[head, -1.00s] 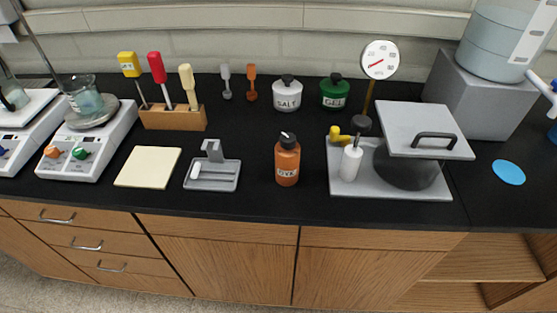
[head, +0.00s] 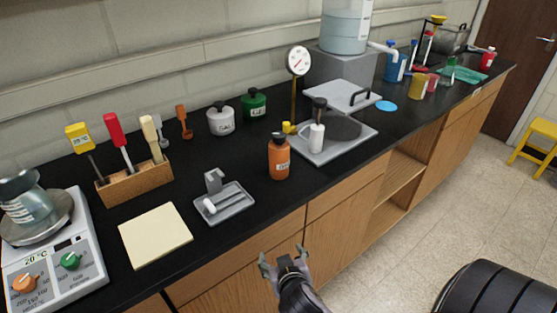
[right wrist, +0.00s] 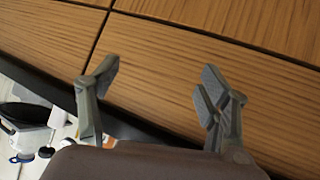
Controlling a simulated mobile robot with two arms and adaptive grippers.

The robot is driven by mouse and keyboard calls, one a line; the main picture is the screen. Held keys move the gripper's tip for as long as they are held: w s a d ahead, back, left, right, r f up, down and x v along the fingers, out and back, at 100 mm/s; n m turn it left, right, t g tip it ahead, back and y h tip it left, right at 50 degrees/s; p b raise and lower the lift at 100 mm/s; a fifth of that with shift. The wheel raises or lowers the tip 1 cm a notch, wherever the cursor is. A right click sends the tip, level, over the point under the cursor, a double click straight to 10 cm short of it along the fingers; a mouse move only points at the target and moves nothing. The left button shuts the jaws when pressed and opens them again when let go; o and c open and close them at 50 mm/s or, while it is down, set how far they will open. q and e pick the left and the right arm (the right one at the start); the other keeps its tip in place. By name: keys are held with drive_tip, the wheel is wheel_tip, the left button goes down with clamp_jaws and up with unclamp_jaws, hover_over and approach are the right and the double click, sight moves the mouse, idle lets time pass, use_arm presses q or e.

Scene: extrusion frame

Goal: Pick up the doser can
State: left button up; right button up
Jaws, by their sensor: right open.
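An orange can (head: 279,157) with a black top and a white label stands upright on the black bench near its front edge. It looks like the doser can, but I cannot read its label clearly. My right gripper (head: 284,257) is in front of the bench, below and apart from the can, with open, empty fingers. It also shows open in the right wrist view (right wrist: 155,85) against the wooden cabinet fronts. The can is not visible in the right wrist view. My left gripper is not in view.
Left of the can are a grey tray (head: 238,207), a cream pad (head: 155,236) and a wooden tool block (head: 138,184). Right of it stands a white bottle (head: 317,138) on a grey base plate (head: 365,133). White (head: 221,122) and green (head: 254,106) jars stand behind.

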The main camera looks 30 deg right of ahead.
wheel_tip(320, 180, up, 10)
drive_tip(key=d+f+m+t+h, duration=0.1)
drive_tip(key=d+m+h, duration=0.1)
drive_tip(key=m+t+h, duration=0.2)
drive_tip(key=t, duration=0.3)
approach(280, 151)
drive_tip(key=p+x, duration=0.2)
drive_tip(key=x, duration=0.1)
drive_tip(key=p+x, duration=0.3)
drive_tip(key=x, duration=0.1)
drive_tip(key=shift+w+d+r, duration=0.15)
drive_tip(key=shift+d, duration=0.25)
drive_tip(key=x, duration=0.1)
drive_tip(key=p+x, duration=0.1)
drive_tip(key=x, duration=0.1)
drive_tip(key=p+x, duration=0.1)
drive_tip(key=shift+w+a, duration=0.1)
drive_tip(key=shift+w, duration=0.35)
drive_tip(key=shift+w+f, duration=0.2)
drive_tip(key=shift+w, duration=0.05)
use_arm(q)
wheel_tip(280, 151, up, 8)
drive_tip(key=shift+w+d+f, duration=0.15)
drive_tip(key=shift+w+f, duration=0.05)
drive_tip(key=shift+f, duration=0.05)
use_arm(e)
drive_tip(key=shift+s, duration=0.1)
clamp_jaws()
